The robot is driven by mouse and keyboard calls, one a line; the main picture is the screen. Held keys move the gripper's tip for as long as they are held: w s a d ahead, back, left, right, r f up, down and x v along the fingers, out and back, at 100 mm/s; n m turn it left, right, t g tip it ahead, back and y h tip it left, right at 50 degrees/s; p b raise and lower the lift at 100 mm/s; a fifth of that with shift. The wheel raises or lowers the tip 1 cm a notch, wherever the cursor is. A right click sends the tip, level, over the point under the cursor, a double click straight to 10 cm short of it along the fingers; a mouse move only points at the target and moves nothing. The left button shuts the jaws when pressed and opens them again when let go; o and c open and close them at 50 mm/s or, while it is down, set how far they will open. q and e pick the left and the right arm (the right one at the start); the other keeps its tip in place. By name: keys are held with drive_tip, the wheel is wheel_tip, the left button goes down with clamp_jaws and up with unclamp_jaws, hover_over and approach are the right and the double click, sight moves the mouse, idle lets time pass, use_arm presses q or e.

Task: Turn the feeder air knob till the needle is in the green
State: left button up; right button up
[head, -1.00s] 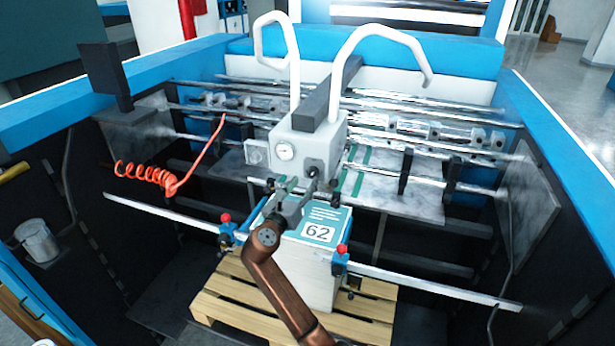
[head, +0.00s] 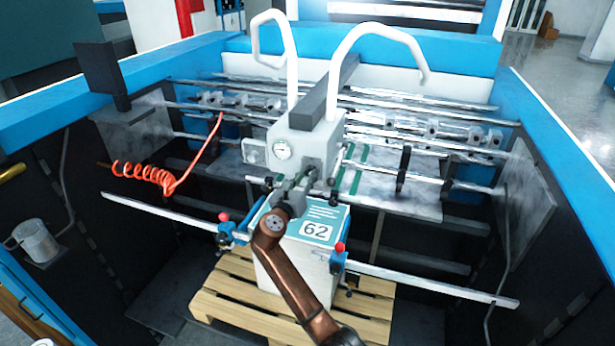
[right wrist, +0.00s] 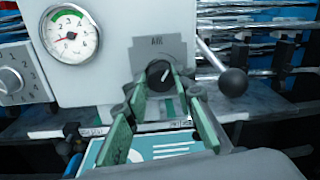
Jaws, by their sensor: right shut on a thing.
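The AIR knob (right wrist: 160,73) is a round black knob with a pale pointer mark, on the front of the grey feeder head (head: 305,137). My right gripper (right wrist: 162,86) is shut on the knob, one green-padded finger at each side. In the head view my right gripper (head: 306,179) hides most of the knob. The round white gauge (right wrist: 69,33) sits left of the knob; it also shows in the head view (head: 282,150). Its red needle points to the lower left, outside the green band at the top of the dial. My left gripper is not in view.
A lever with a black ball (right wrist: 233,82) stands close right of the knob. A numbered dial (right wrist: 16,75) is left of the gauge. Below is the paper stack labelled 62 (head: 316,230) on a wooden pallet (head: 240,310). A coiled orange hose (head: 145,174) hangs at left.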

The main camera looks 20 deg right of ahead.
clamp_jaws()
